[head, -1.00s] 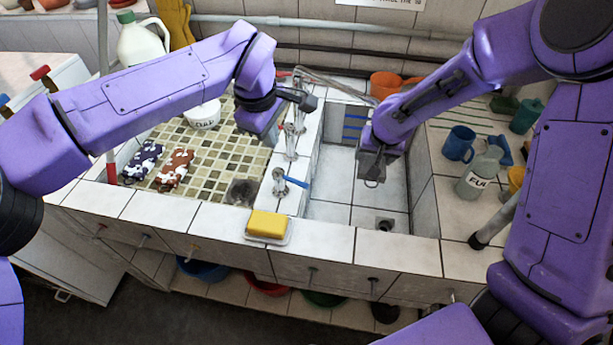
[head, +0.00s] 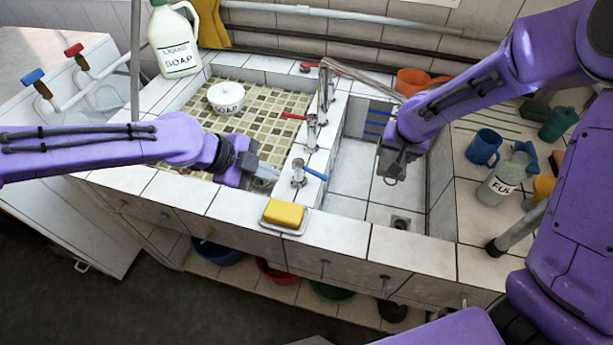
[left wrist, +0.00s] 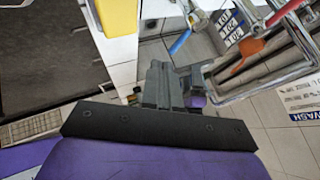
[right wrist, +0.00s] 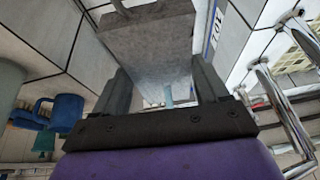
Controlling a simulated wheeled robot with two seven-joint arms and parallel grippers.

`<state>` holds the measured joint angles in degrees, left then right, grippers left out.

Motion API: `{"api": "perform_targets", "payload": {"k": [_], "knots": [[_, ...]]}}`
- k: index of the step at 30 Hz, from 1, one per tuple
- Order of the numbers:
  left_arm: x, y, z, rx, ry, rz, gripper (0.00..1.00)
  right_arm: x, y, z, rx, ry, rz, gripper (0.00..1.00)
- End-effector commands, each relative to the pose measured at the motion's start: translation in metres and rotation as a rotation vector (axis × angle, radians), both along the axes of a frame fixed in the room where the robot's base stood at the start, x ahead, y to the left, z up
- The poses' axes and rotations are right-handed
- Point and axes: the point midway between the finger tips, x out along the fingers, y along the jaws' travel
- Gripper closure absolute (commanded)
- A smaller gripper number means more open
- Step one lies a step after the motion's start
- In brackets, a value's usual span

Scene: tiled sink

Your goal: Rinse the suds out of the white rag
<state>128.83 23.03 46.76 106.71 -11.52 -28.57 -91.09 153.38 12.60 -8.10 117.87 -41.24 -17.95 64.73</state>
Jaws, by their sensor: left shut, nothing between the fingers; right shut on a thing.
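My right gripper (head: 398,168) is above the right, white-tiled basin (head: 345,205). In the right wrist view it is shut on a grey, block-like thing (right wrist: 150,45) with a ring at its end. I cannot tell whether this is the white rag. No white rag or suds can be made out elsewhere. My left gripper (head: 268,175) is shut and empty, low over the near end of the left basin. It is just left of the blue-handled tap (head: 301,173), with a small gap visible in the left wrist view (left wrist: 180,40).
A yellow sponge (head: 283,213) lies in a dish on the front ledge. A white soap bowl (head: 226,97) is in the left basin.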

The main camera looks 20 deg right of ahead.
Motion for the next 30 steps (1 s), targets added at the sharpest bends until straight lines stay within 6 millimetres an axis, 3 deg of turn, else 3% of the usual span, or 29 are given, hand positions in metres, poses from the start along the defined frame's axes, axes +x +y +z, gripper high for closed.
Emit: {"api": "perform_targets", "payload": {"k": [3, 7, 19, 24, 30], "knots": [[-0.007, 0.004, -0.007, 0.043, 0.005, -0.056, 1.0, 0.0, 0.0, 0.0, 0.0, 0.0, 0.0, 0.57], [-0.009, -0.004, -0.018, 0.048, 0.012, -0.061, 1.0, 0.0, 0.0, 0.0, 0.0, 0.0, -0.001, 0.57], [-0.007, -0.06, -0.083, 0.045, 0.012, -0.058, 1.0, 0.0, 0.0, 0.0, 0.0, 0.0, 0.0, 0.57], [0.012, -0.079, -0.077, 0.044, 0.007, -0.057, 1.0, 0.0, 0.0, 0.0, 0.0, 0.0, 0.0, 0.57], [0.02, -0.089, -0.074, 0.043, 0.009, -0.056, 1.0, 0.0, 0.0, 0.0, 0.0, 0.0, 0.0, 0.57]]}}
